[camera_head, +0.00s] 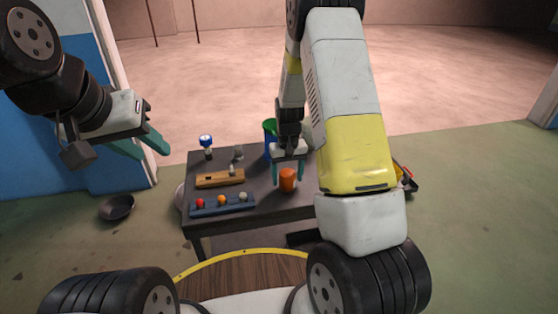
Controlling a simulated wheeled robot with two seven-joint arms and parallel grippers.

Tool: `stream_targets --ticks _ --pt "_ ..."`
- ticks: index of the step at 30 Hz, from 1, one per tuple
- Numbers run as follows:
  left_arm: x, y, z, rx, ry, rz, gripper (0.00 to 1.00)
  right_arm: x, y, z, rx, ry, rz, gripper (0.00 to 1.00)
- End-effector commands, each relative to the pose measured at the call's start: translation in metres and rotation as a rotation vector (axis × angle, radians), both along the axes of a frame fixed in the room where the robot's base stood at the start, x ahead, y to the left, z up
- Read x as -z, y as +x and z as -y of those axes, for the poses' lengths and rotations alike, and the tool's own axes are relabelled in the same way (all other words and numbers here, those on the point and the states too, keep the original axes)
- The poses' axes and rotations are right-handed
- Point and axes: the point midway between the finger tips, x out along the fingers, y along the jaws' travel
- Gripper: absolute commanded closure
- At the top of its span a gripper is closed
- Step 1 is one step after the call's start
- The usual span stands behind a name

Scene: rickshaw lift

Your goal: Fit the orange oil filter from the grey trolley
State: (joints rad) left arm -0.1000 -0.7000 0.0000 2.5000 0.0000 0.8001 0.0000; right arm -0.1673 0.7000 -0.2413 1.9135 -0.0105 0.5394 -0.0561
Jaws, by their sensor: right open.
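The orange oil filter (287,180) stands upright on the dark top of the trolley (258,176). My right gripper (288,176) points down over it, with its green fingers apart on either side of the filter. I cannot tell whether the fingers touch it. My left gripper (147,148) is at the left, away from the trolley, with its green fingers apart and nothing between them. My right arm hides the right part of the trolley. The place where the filter fits is not clearly visible.
On the trolley are a blue rack (222,205) with several coloured balls, a wooden block (220,179), a blue-and-white item (206,142) and a green-and-blue container (269,130). A dark bowl (117,207) lies on the floor at left. A blue-and-white pillar stands behind my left arm.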

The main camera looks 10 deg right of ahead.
Motion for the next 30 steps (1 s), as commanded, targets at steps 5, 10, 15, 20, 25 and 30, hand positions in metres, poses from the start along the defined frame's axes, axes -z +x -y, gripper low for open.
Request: stream_targets --ticks 5,10,15,20,25,30 --pt "0.000 0.000 0.000 0.000 0.000 0.000 0.64 0.000 0.000 0.000 0.000 0.000 0.000 0.54" --pt "0.000 0.000 0.000 0.000 0.000 0.000 0.64 0.000 0.000 0.000 0.000 0.000 0.000 0.88" --pt "0.000 0.000 0.000 0.000 0.000 0.000 0.64 -0.002 0.000 0.000 0.000 0.000 0.001 0.97" --pt "0.000 0.000 0.000 0.000 0.000 0.000 0.64 -0.011 0.001 0.000 0.000 0.000 0.003 0.97" --pt "0.000 0.000 0.000 0.000 0.000 0.000 0.64 -0.021 0.000 0.000 0.000 0.000 0.001 0.97" --pt "0.000 0.000 0.000 0.000 0.000 0.000 0.64 -0.032 0.001 0.000 -0.001 0.000 0.002 0.97"
